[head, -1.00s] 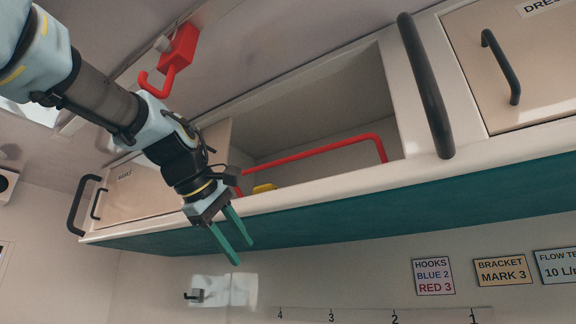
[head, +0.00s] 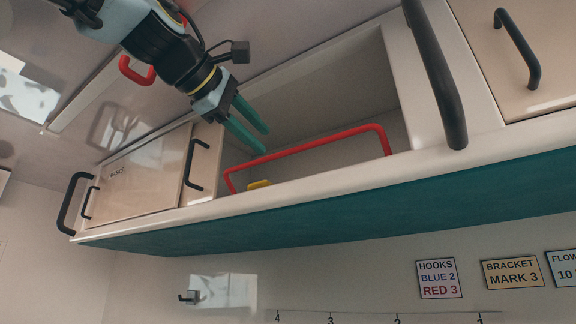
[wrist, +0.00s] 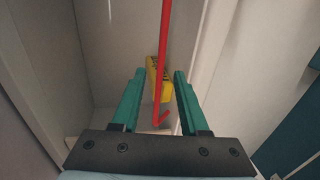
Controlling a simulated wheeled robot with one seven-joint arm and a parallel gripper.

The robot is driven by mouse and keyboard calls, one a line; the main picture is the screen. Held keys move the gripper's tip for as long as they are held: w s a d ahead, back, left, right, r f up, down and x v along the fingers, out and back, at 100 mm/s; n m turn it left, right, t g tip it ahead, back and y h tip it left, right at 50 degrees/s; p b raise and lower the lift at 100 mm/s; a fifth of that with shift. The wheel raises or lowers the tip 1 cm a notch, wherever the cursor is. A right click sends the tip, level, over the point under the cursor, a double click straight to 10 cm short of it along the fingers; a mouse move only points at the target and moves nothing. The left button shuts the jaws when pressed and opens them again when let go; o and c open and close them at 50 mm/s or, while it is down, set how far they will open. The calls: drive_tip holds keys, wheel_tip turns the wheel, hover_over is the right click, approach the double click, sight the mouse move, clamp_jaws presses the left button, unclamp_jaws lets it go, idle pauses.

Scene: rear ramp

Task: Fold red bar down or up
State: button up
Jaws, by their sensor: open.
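The red bar (head: 310,146) stands raised across the front of the open overhead compartment (head: 330,95), with bent ends at left and right. My gripper (head: 264,141) is open, its two green fingers just above and in front of the bar's left part in the head view. In the wrist view the red bar (wrist: 163,60) runs lengthwise down the picture, and its bent end lies between the open fingers of my gripper (wrist: 158,75) as seen from there. I cannot tell whether they touch it.
A yellow object (head: 259,185) lies in the compartment behind the bar; it shows in the wrist view (wrist: 156,80) too. Closed cabinet doors with black handles (head: 198,164) flank the opening. A thick black grab rail (head: 436,75) stands at right. A red hook (head: 136,72) hangs from the ceiling.

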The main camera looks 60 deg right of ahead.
sight(280, 157)
drive_tip(key=d+p, duration=0.1)
drive_tip(key=d, duration=0.2)
drive_tip(key=d+f+p, duration=0.1)
drive_tip(key=d, duration=0.2)
drive_tip(key=d+f+p, duration=0.1)
drive_tip(key=d, duration=0.3)
drive_tip(key=shift+d, duration=0.1)
drive_tip(key=shift+f, duration=0.1)
clamp_jaws()
